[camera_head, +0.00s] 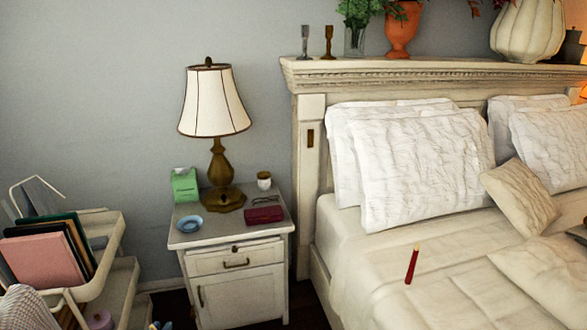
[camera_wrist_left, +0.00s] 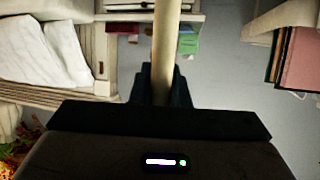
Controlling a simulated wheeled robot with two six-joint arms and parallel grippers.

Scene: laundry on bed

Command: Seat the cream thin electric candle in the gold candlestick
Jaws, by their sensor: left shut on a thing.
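The cream thin candle (camera_wrist_left: 167,35) runs up the middle of the left wrist view, and its far end is cut off by the top edge. My left gripper (camera_wrist_left: 166,82) is shut on it; the dark fingers lie on either side of the shaft. The gold candlestick (camera_head: 328,43) stands upright and empty on the headboard ledge in the head view, right of a grey candlestick (camera_head: 305,43). I cannot make out the candle or my grippers in the head view. My right gripper is in neither view.
The headboard ledge (camera_head: 430,75) also holds a glass vase (camera_head: 354,42), an orange vase (camera_head: 402,32) and a white pumpkin-like vase (camera_head: 527,30). A lamp (camera_head: 213,100) stands on the nightstand (camera_head: 205,235). A red candle (camera_head: 412,265) is on the bed. A cart (camera_head: 105,248) holds books.

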